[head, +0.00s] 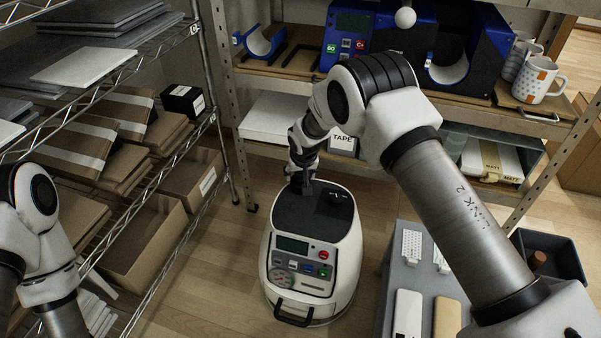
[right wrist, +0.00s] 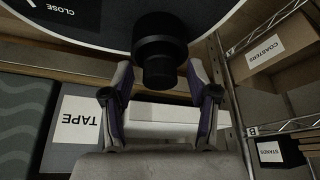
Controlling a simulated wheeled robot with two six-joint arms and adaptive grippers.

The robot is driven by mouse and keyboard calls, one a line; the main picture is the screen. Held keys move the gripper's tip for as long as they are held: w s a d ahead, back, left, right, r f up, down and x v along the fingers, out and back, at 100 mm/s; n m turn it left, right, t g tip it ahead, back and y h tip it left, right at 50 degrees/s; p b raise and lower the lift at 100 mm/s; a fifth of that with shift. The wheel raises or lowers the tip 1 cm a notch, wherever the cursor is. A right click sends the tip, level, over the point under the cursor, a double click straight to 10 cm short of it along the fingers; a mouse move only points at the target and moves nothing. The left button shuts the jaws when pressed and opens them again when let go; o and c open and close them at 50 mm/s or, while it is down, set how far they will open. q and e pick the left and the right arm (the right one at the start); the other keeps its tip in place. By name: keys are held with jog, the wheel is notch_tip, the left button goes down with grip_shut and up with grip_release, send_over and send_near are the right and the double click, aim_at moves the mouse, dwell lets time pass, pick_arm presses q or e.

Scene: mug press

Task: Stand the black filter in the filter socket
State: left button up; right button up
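In the right wrist view, the black filter (right wrist: 158,72) is a short dark cylinder. It joins a wider black round part at the dark machine top; I cannot tell whether that part is the filter socket. In the head view, my right gripper (head: 302,186) is at the back left of the black top of a white machine (head: 315,276). In the wrist view its two fingers (right wrist: 160,68) are apart, either side of the filter, with gaps beside the narrow end. The filter's seat is hidden in the head view. My left arm shows at the left edge, without its gripper.
A wire rack (head: 160,205) with boxes stands left of the machine. A shelf (head: 480,97) behind holds a blue device (head: 372,30) and mugs (head: 540,77). A grey surface (head: 390,322) with flat items and a dark bin (head: 563,250) are right. Wooden floor shows around the machine.

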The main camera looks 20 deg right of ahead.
jog(key=p+v, duration=0.3)
jog(key=v, duration=0.9)
jog(key=shift+r+p, duration=0.35)
jog(key=shift+p, duration=0.05)
jog(key=shift+f, duration=0.1)
